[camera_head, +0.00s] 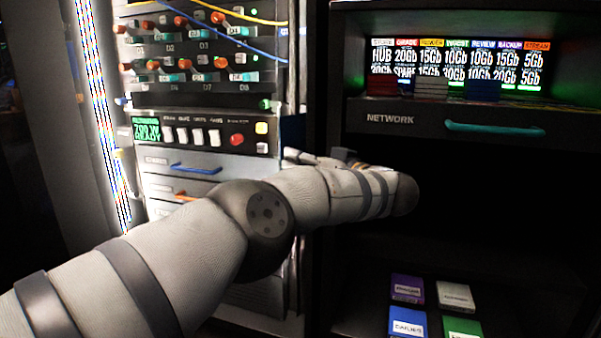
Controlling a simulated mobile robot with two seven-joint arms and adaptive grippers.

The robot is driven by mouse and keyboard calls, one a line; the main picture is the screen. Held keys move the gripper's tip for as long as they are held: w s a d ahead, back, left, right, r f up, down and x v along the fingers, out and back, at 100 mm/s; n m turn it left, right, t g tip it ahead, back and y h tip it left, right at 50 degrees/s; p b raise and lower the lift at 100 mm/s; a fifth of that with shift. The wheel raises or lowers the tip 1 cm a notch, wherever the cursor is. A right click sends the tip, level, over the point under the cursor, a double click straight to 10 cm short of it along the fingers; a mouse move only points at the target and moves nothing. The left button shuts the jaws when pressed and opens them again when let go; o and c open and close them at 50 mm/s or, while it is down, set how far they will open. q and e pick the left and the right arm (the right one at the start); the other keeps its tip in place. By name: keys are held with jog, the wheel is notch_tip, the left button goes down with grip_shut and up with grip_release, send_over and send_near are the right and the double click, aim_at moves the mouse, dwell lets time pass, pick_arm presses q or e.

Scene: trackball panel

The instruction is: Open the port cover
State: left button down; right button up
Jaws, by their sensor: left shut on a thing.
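My left arm comes in from the lower left, bends at a dark joint and reaches across the middle. My left gripper (300,158) shows partly behind the forearm, beside the right edge of the lit rack. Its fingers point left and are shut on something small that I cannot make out. I cannot pick out the port cover for sure; the arm and the dark hide much of that area. My right gripper is not in view.
The lit rack (205,140) at the left has knobs, cables, white switches and a drawer with a blue handle (195,168). At the right, a dark NETWORK drawer (390,119) has a teal handle (495,128). Several coloured cartridges (407,322) lie below.

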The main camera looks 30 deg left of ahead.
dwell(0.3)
pick_arm(q)
jog(key=c, duration=1.5)
grip_release()
jog(key=shift+r, duration=0.1)
